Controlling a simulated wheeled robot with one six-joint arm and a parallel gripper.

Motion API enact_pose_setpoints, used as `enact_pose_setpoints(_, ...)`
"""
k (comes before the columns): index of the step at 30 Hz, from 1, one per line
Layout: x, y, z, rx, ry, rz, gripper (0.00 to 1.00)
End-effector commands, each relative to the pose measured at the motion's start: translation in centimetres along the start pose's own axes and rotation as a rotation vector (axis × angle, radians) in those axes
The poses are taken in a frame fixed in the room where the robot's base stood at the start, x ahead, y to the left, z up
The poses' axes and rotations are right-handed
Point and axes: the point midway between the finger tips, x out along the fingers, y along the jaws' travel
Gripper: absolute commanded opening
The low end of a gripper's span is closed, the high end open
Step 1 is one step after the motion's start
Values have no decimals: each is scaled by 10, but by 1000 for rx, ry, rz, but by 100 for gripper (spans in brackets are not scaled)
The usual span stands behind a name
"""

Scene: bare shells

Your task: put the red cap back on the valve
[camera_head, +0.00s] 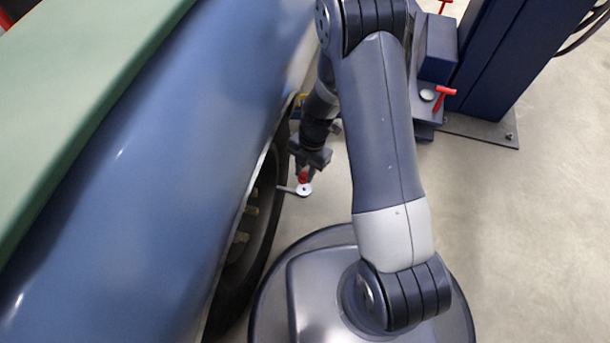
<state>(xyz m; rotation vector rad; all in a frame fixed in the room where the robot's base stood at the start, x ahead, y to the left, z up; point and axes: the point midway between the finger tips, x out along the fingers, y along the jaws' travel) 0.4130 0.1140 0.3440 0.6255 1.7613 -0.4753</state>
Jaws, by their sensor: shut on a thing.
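My gripper (302,173) is low beside the wheel, pointing toward the bottom of the picture. It is shut on the small red cap (303,177), which shows between its fingertips. Just below the cap in the picture is a small pale round disc (305,190). A thin light stem (287,189) runs left from the disc toward the wheel (262,205). I cannot tell whether this stem is the valve, or whether the cap touches the disc. The wheel is partly hidden under the blue car body.
The blue car body (150,170) with a green top panel (80,80) fills the left side. A dark blue lift post (510,60) with red handles (443,96) and a base plate (485,130) stands at upper right. Bare floor (520,230) lies open at right.

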Motion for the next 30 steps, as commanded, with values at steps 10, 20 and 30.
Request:
enact_pose_setpoints(10, 16, 0, 4, -6, 0, -2, 4)
enact_pose_setpoints(20, 49, 0, 14, -4, -1, -1, 4)
enact_pose_setpoints(30, 63, 0, 17, -4, 0, -1, 4)
